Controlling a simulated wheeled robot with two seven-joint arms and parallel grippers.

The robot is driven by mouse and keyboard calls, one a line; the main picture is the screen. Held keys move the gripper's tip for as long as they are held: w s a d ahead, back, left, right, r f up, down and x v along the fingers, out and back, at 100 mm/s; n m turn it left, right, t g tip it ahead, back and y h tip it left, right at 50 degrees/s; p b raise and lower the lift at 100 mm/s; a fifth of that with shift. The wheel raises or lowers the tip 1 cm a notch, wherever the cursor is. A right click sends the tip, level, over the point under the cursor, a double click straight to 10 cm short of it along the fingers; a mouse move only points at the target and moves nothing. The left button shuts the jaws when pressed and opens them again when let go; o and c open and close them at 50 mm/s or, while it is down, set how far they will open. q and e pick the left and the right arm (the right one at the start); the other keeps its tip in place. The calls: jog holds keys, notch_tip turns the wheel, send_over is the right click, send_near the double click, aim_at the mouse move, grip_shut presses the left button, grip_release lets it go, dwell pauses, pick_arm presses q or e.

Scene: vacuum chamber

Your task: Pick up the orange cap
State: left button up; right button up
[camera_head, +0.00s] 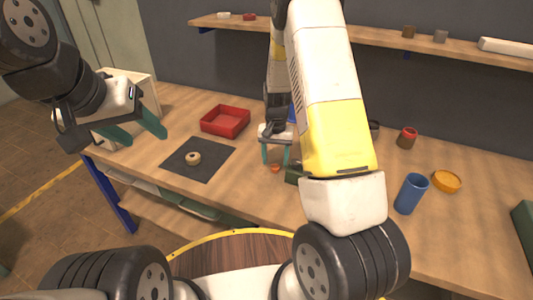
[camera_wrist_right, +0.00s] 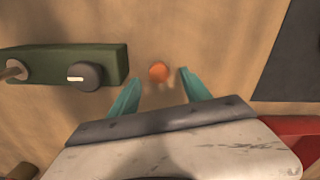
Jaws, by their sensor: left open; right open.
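The orange cap (camera_head: 275,169) is a small round piece lying on the wooden table, just below my right gripper in the head view. In the right wrist view the orange cap (camera_wrist_right: 158,72) lies just beyond and between the tips of the two teal fingers, with nothing touching it. My right gripper (camera_head: 275,160) is open and empty, its fingers pointing down; it also shows in the right wrist view (camera_wrist_right: 154,82). My left gripper (camera_head: 144,138) is open and empty, held in the air at the left, far from the cap.
A green block with a dark knob (camera_wrist_right: 85,70) lies left of the cap in the wrist view. A dark mat (camera_head: 208,165) with a tan ring (camera_head: 193,158), a red tray (camera_head: 225,121), a blue cup (camera_head: 411,193) and an orange dish (camera_head: 446,181) are on the table.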

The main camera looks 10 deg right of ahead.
notch_tip(320, 180, down, 2)
jog(key=shift+f, duration=0.2)
grip_shut()
jog(key=shift+r, duration=0.2)
